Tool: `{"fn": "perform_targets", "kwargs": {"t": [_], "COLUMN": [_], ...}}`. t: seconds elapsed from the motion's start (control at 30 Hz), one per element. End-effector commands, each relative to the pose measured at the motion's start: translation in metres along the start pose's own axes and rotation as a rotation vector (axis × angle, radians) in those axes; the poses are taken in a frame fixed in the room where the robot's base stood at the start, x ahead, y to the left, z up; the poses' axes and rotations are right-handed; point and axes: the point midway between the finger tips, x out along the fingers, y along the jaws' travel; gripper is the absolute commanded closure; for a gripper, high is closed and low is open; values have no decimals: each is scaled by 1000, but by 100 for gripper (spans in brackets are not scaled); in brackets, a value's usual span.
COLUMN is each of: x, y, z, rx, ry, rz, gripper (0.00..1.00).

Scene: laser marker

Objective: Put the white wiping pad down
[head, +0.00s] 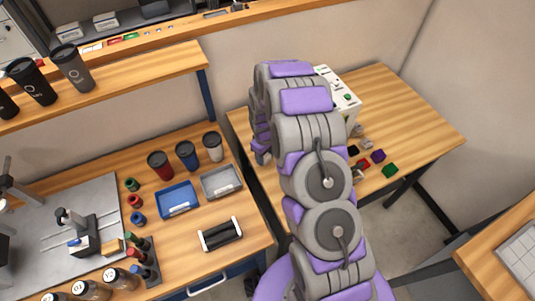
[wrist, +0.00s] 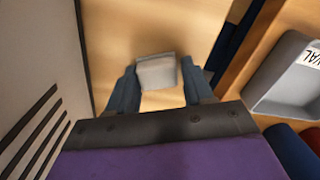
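The white wiping pad (wrist: 157,72) is in the wrist view, between the two blue-grey fingers of my gripper (wrist: 158,80). The fingers are shut on its left and right sides. Light wooden surface shows beyond and below the pad; I cannot tell whether the pad touches it. In the head view my arm hides the gripper and the pad.
Several coloured pads, including a green one (head: 390,170), lie on the right table (head: 420,125) near a white box (head: 340,92). A grey tray (head: 221,182) and blue tray (head: 177,200) stand on the left bench. The right table's far right part is clear.

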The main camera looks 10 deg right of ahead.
Motion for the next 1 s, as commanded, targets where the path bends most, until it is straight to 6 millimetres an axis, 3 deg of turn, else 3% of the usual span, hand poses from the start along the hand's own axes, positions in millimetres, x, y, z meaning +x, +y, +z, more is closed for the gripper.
{"fn": "perform_targets", "kwargs": {"t": [0.2,0.57,0.77,1.0], "x": [0,-3,-24,-72], "y": [4,5,1,5], "z": [3,3,1,2], "rx": [0,0,-1,0], "ry": [3,3,0,8], "rz": [-5,-6,-2,-2], "gripper": [30,30,30,30]}}
